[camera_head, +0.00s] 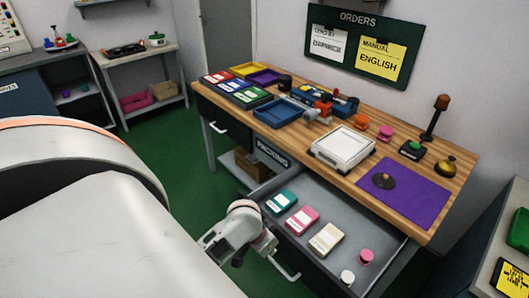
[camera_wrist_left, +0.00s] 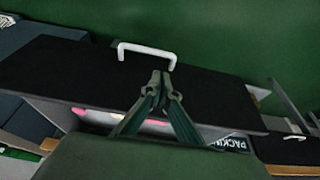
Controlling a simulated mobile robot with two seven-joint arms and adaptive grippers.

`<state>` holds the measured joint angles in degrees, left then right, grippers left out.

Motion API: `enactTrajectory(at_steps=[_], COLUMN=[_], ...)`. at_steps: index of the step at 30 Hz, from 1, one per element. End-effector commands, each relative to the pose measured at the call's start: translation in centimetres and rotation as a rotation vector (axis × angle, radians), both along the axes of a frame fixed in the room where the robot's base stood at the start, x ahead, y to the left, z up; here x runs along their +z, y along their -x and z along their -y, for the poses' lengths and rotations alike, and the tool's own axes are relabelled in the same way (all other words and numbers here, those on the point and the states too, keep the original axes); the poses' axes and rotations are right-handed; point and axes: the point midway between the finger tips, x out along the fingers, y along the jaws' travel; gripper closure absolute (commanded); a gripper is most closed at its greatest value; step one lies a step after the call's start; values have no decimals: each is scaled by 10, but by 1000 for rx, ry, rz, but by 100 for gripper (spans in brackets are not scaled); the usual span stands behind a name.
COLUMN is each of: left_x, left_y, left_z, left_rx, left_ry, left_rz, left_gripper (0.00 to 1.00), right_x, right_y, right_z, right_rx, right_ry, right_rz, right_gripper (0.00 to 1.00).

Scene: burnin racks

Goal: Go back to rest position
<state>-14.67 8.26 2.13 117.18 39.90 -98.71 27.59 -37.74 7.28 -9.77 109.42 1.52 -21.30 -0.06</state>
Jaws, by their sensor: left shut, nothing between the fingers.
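My left gripper (camera_head: 237,262) hangs in front of the open drawer (camera_head: 325,205) in the head view, with its fingers low and partly hidden by the wrist. In the left wrist view my left gripper (camera_wrist_left: 160,80) has its fingertips together with nothing between them. The white drawer handle (camera_wrist_left: 146,52) lies just beyond the fingertips in that view, and the handle (camera_head: 285,268) shows to the right of the gripper in the head view. I cannot tell whether they touch. My right gripper is in neither view.
The open drawer holds several cards, a pink item (camera_head: 366,257) and a white item (camera_head: 347,277). The wooden packing table (camera_head: 340,185) carries trays, a white box (camera_head: 343,148) and a purple mat (camera_head: 405,198). Green floor (camera_head: 160,150) is clear left of the table.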

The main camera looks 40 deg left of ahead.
Motion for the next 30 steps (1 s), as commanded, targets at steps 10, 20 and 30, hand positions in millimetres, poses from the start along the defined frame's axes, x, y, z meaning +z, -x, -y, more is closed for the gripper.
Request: enactTrajectory(at_steps=[10, 20, 30], left_x=[8, -25, -53], left_y=[-1, 8, 37], left_z=[0, 22, 71], left_rx=[-2, -20, -145], left_ry=[0, 11, -14], left_rz=[0, 110, 400], left_gripper=[100, 100, 100], right_x=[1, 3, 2], right_y=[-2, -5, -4], right_z=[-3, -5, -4], right_rx=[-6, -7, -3], right_ry=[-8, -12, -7], right_rz=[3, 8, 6], right_gripper=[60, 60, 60])
